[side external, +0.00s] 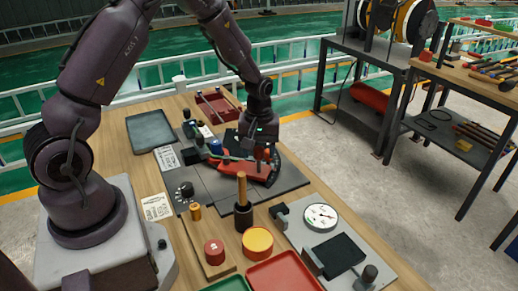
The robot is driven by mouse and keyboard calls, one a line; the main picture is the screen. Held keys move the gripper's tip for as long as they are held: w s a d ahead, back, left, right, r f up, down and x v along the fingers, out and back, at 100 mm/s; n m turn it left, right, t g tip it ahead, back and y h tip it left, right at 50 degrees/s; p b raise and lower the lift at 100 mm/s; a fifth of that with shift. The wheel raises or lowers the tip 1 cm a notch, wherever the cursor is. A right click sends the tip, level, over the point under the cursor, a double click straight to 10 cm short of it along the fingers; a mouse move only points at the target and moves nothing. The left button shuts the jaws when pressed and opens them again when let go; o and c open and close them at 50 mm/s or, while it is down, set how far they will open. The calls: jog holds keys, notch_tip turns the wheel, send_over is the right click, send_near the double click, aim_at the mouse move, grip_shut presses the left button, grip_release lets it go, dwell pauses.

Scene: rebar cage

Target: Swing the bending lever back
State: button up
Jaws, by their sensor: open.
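The bending device stands on a dark base plate (292,176) in the middle of the table. A red lever-like part (232,168) lies across it, roughly level, and I take it to be the bending lever. A thin greenish bar (222,155) shows just behind and left of it. My gripper (262,160) points down over the right part of the red piece. It is open, with its fingertips close to the red piece; I cannot tell whether they touch it or straddle it. The gripper hides part of the device behind it.
A wooden-handled tool stands upright in a black holder (243,216) in front. Yellow (257,241) and red (214,252) round pieces, a dial gauge (321,217) and a red tray (285,274) lie nearer. A grey tray (150,130) and red rack (218,105) stand behind.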

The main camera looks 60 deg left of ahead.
jog(key=shift+c, duration=0.2)
grip_shut()
jog(key=shift+s, duration=0.1)
jog(key=shift+s+d+m, duration=0.35)
jog(key=shift+s+m, duration=0.35)
jog(key=shift+s, duration=0.05)
jog(key=s+m, duration=0.7)
jog(key=s, duration=0.2)
jog(key=shift+s+d+m, duration=0.15)
jog(key=shift+s+m, duration=0.05)
jog(key=shift+m, duration=0.1)
jog(key=shift+s, duration=0.1)
jog(key=shift+o, duration=0.2)
grip_release()
